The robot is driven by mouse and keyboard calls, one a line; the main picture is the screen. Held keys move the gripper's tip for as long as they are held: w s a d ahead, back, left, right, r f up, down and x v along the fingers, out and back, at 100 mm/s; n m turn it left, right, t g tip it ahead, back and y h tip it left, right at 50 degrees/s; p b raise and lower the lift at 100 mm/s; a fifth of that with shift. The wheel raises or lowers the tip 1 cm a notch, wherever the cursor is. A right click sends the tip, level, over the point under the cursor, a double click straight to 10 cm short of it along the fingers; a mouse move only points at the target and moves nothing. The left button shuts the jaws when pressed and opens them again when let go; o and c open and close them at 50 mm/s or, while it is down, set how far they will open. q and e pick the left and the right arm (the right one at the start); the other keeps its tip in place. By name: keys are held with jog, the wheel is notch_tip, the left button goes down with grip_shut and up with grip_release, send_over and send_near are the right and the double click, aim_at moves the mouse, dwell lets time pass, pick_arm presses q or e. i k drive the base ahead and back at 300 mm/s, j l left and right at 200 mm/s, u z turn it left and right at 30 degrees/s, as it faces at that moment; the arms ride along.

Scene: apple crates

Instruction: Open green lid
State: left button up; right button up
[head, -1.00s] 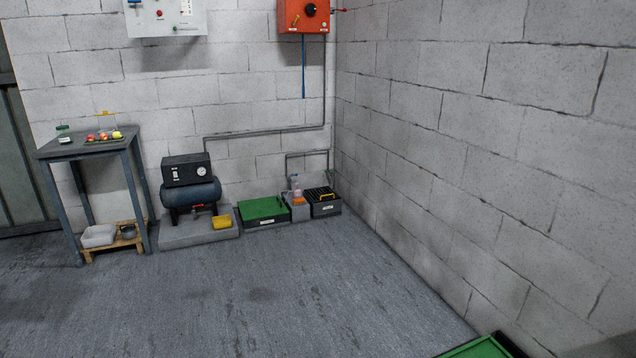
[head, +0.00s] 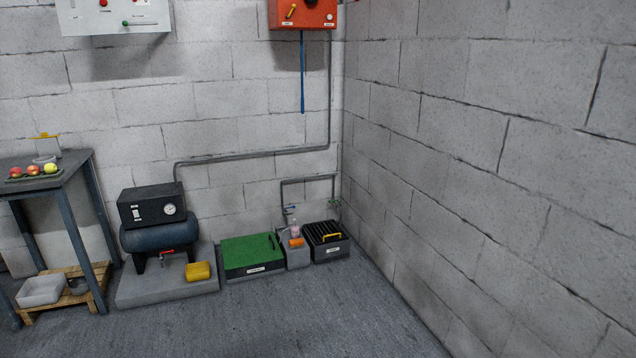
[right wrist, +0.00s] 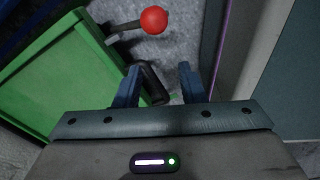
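The green lid (head: 250,249) lies flat and closed on a low dark box with a white label (head: 255,269), on the floor by the back wall in the head view. A small dark green handle-like piece stands at its right edge. My right gripper (right wrist: 158,82) shows only in the right wrist view; its two blue fingers are apart. A dark bar (right wrist: 152,84) appears between or behind them; I cannot tell whether they touch it. My left gripper is not in view.
A compressor (head: 156,238) stands on a plinth left of the lid, with a yellow block (head: 198,271). A grey bin (head: 297,257) and black ribbed box (head: 328,254) are to the right. The right wrist view shows a green panel (right wrist: 50,92) and red ball knob (right wrist: 154,20). Front floor is clear.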

aim_at(253, 249)
jog(key=i, duration=2.15)
jog(key=i+u, duration=0.1)
jog(key=i, duration=0.4)
jog(key=i+l+u, duration=0.15)
jog(key=i, duration=0.3)
jog(key=i+l+u, duration=0.1)
jog(key=i, duration=0.35)
jog(key=i+l+u, duration=0.1)
jog(key=i, duration=0.4)
